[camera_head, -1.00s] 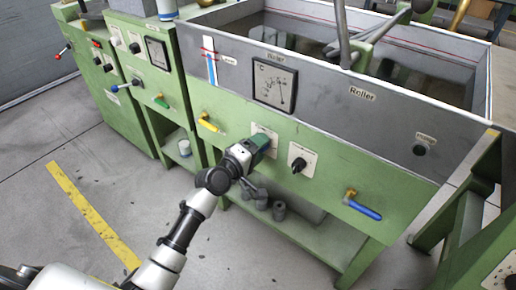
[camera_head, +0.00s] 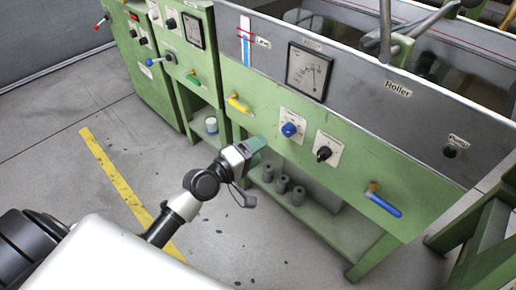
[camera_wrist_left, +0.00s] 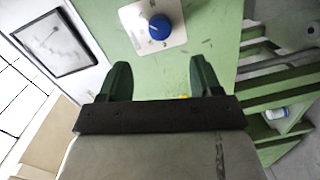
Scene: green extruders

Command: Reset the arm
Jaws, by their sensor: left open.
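My left gripper (camera_head: 258,152) is in front of the green extruder's front panel (camera_head: 350,160) in the head view, below and left of a blue knob (camera_head: 289,130). In the left wrist view the two dark green fingers (camera_wrist_left: 158,80) are spread apart with nothing between them. The blue knob on its white plate (camera_wrist_left: 159,27) is beyond the fingertips, apart from them. My right gripper is in neither view.
A black knob (camera_head: 323,153), a yellow-handled valve (camera_head: 238,103) and a blue-handled valve (camera_head: 384,204) stick out of the panel. Several grey cylinders (camera_head: 282,184) stand on the lower shelf. The floor (camera_head: 60,150) at left is clear.

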